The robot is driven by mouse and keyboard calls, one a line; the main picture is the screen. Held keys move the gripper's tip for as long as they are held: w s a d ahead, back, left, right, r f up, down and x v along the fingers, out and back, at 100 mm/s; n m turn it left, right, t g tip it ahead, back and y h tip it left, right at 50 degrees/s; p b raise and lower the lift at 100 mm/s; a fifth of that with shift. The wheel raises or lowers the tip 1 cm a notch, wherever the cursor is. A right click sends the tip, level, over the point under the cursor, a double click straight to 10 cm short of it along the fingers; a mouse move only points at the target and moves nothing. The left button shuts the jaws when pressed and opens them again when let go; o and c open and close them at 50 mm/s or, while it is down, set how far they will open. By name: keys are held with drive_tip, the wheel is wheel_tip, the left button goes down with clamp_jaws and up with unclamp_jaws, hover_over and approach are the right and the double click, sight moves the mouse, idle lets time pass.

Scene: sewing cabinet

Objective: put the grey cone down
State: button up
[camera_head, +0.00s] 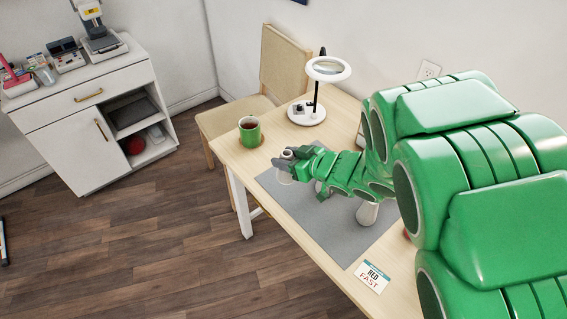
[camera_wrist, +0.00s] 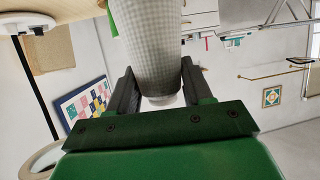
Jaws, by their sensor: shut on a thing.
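The grey cone (camera_wrist: 152,45) fills the upper middle of the wrist view, between the two dark fingers of my gripper (camera_wrist: 158,72). Its far end runs out of the frame at the top. In the head view my gripper (camera_head: 285,160) is shut on the cone (camera_head: 287,153), over the left end of the grey mat (camera_head: 345,247), near the table's front-left edge. I cannot tell whether the cone's base touches the mat.
A green mug (camera_head: 250,131) stands on a coaster close behind my gripper. A magnifier lamp (camera_head: 307,113) stands farther back. A pale cone (camera_head: 368,213) stands on the mat under my arm. A card (camera_head: 372,277) lies at the front. The mat's front middle is clear.

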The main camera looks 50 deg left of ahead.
drive_tip(key=w+a+f, duration=0.3)
drive_tip(key=a+f, duration=0.3)
drive_tip(key=shift+w+f, duration=0.2)
drive_tip(key=shift+f, duration=0.15)
drive_tip(key=shift+w+a+f, duration=0.1)
drive_tip(key=shift+a+f, duration=0.05)
drive_tip(key=shift+f, duration=0.7)
drive_tip(key=shift+a+f, duration=0.1)
drive_tip(key=shift+f, duration=0.7)
drive_tip(key=shift+f, duration=0.2)
drive_tip(key=o, duration=1.1)
drive_tip(key=shift+r, duration=0.1)
drive_tip(key=shift+d+r, duration=0.15)
drive_tip(key=v, duration=1.1)
drive_tip(key=shift+w+d, duration=0.15)
drive_tip(key=shift+d, duration=0.25)
